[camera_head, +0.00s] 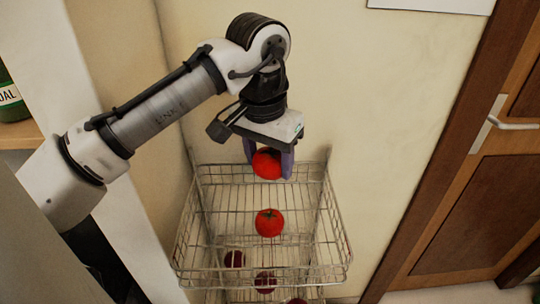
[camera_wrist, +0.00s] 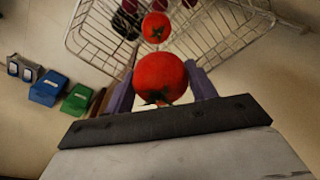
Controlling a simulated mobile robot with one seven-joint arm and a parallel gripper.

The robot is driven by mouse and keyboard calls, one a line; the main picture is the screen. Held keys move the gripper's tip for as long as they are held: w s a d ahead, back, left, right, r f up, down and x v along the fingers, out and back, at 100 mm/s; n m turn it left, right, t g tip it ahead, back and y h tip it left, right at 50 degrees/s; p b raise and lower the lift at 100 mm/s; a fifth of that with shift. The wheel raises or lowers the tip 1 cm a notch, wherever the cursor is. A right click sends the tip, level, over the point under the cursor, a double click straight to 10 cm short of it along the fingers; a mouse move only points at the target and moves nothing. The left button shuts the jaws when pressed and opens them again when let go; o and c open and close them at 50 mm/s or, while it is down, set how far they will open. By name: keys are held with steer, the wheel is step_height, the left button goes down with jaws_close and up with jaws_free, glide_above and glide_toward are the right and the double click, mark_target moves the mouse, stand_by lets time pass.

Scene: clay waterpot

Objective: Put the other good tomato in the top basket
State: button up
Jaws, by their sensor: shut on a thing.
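My gripper (camera_head: 268,160) is shut on a red tomato (camera_head: 267,164), which hangs over the back part of the top wire basket (camera_head: 190,232). The held tomato (camera_wrist: 160,78) also shows between the two purple fingers in the wrist view, with its stem end toward the camera. Another red tomato (camera_head: 269,222) with a green stem lies in the top basket, in front of and below the held one. It also shows in the wrist view (camera_wrist: 156,27). The held tomato looks about level with the basket's back rim; I cannot tell its exact height.
Several dark red round things, one of them here (camera_head: 265,281), show through the wire lower down. A wooden door (camera_head: 470,215) with a handle is at the right. A shelf (camera_head: 18,134) with a green bottle is at the left. Blue (camera_wrist: 47,88) and green (camera_wrist: 78,99) boxes show in the wrist view.

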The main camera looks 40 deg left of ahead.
mark_target(265, 158)
steer(key=o, duration=1.1)
steer(key=shift+s+r+p, duration=0.3)
steer(key=shift+r+p, duration=1.35)
steer(key=shift+r, duration=0.65)
steer(key=shift+s+r+p, duration=0.25)
steer(key=shift+r+p, duration=1.35)
steer(key=shift+r, duration=0.65)
steer(key=shift+s+r+p, duration=0.3)
steer(key=shift+r+p, duration=1.35)
steer(key=shift+r, duration=0.65)
